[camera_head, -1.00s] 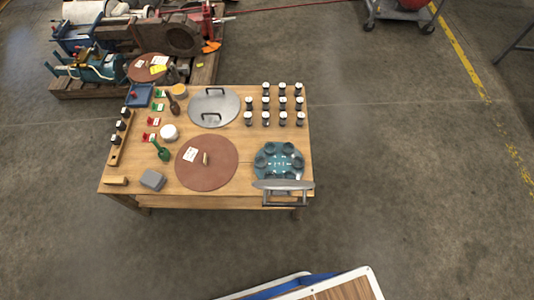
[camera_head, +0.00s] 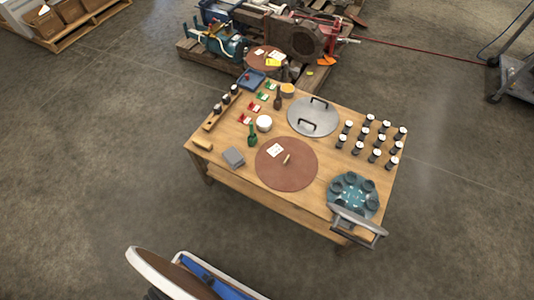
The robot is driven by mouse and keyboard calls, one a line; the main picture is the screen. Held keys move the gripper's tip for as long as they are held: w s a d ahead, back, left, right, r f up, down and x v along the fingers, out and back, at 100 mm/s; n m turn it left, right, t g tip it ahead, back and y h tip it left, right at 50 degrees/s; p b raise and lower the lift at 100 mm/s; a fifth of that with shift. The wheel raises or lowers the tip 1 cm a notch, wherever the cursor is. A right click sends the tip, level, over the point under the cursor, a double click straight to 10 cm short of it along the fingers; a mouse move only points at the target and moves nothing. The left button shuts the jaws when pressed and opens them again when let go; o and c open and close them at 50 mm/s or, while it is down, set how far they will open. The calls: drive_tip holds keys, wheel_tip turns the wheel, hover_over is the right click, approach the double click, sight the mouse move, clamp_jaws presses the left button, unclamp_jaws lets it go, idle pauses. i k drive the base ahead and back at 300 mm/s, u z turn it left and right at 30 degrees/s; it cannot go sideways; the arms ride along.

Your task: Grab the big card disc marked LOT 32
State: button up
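A big reddish-brown disc (camera_head: 300,175) lies flat near the front middle of the wooden table (camera_head: 230,185). It bears a white label and a small light-coloured peg or handle. Another brown disc (camera_head: 253,63), with white and yellow labels, lies on the pallet behind the table. The writing on both discs is too small to read, so I cannot tell which is LOT 32. My gripper is not in view.
Open floor (camera_head: 90,170) lies left.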

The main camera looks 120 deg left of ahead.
sight(285, 165)
drive_tip(key=z, duration=0.05)
drive_tip(key=k, duration=1.05)
drive_tip(key=u, duration=1.85)
